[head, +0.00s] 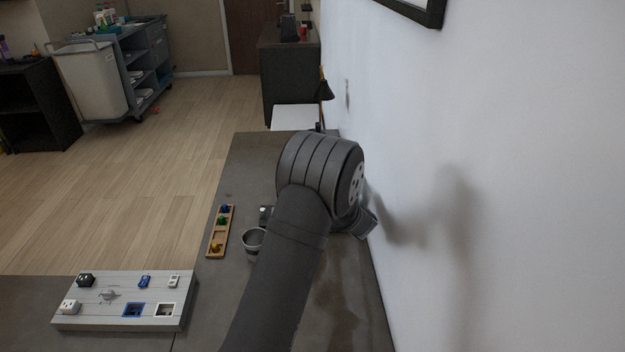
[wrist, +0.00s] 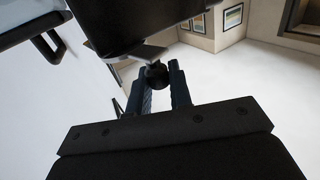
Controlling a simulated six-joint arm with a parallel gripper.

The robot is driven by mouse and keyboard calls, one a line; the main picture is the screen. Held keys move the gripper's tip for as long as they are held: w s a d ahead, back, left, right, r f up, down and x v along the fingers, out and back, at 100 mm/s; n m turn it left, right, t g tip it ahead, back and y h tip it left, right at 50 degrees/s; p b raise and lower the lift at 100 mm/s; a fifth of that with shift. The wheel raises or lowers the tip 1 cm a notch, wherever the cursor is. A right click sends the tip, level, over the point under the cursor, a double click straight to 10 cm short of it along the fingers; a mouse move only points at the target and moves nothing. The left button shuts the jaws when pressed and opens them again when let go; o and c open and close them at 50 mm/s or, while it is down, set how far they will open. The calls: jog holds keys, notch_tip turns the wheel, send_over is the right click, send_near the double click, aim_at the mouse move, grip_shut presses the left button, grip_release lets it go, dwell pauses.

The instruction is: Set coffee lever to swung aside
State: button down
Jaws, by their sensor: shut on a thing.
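My gripper (wrist: 160,80) shows in the wrist view with its two dark fingers on either side of a round dark knob (wrist: 154,73). It is shut on this knob, which looks like the end of the coffee lever. A large dark body (wrist: 125,25), apparently the coffee machine, is just beyond the fingertips, with a pale metal edge under it. How far the lever is turned cannot be told. In the head view my arm hides the gripper, the lever and most of the machine.
A metal cup (head: 253,241) stands on the dark counter (head: 205,300) left of my arm. A wooden tray (head: 213,246) with small coloured pieces lies beside it. A pale board (head: 125,301) with plugs and sockets is at the front left. The white wall (head: 500,200) is close on the right.

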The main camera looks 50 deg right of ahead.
jog(key=shift+s+d+r+n+y, duration=0.15)
jog(key=shift+s+n+y, duration=0.15)
jog(key=shift+y, duration=0.15)
jog(key=shift+s+d+f+n+y, duration=0.15)
jog(key=shift+n+y, duration=0.15)
jog(key=shift+y, duration=0.15)
jog(key=shift+r, duration=0.1)
jog(key=c, duration=1.3)
grip_release()
jog(key=shift+c, duration=0.2)
jog(key=shift+w+a, duration=0.1)
